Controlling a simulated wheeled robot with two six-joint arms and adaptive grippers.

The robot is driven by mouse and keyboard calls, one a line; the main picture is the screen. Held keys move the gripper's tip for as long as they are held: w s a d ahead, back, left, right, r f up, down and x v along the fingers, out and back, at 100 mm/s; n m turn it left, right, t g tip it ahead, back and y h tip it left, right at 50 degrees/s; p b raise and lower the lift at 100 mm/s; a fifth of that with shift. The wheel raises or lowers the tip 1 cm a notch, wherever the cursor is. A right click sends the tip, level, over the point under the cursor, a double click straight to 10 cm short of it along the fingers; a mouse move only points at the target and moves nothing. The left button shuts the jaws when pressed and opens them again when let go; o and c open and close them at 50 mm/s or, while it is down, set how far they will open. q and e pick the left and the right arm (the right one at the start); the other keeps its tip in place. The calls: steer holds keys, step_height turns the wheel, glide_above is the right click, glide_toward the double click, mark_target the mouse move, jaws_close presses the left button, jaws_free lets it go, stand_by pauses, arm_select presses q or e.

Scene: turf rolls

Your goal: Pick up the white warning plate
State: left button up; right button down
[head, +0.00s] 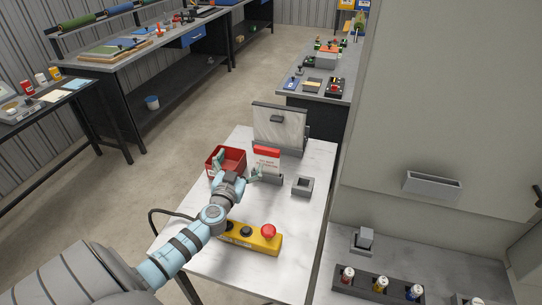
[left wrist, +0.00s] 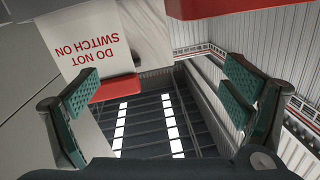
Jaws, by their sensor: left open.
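The white warning plate (head: 267,164) has a red band along its top and stands upright in a grey holder (head: 273,180) on the white table. In the left wrist view the plate (left wrist: 88,38) appears upside down at upper left, its red text reading "DO NOT SWITCH ON". My left gripper (head: 237,168) is open, just left of the plate in the head view. In the left wrist view its green-padded fingers (left wrist: 160,90) are wide apart with nothing held between them. The left-hand finger overlaps the plate's red edge; I cannot tell whether they touch. My right gripper is out of view.
A red bin (head: 238,163) stands close behind my left gripper. A framed panel (head: 279,128) rises behind the plate. A small grey block (head: 303,187) sits to its right. A yellow control box (head: 262,244) with a red button lies in front. The table's right front is clear.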

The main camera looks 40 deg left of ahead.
mark_target(266, 154)
arm_select(q)
steer(key=d+r+h, duration=0.1)
steer(key=d, duration=0.6)
steer(key=shift+n+t, duration=0.3)
steer(key=shift+n, duration=0.2)
steer(key=x, duration=0.5)
steer(key=p+x, duration=0.1)
steer(key=x, duration=0.1)
steer(key=shift+w+r, duration=0.25)
steer(key=shift+w, duration=0.05)
steer(key=shift+s+d+r, duration=0.1)
steer(key=shift+r, duration=0.05)
steer(key=c, duration=1.2)
steer(key=shift+c, duration=0.2)
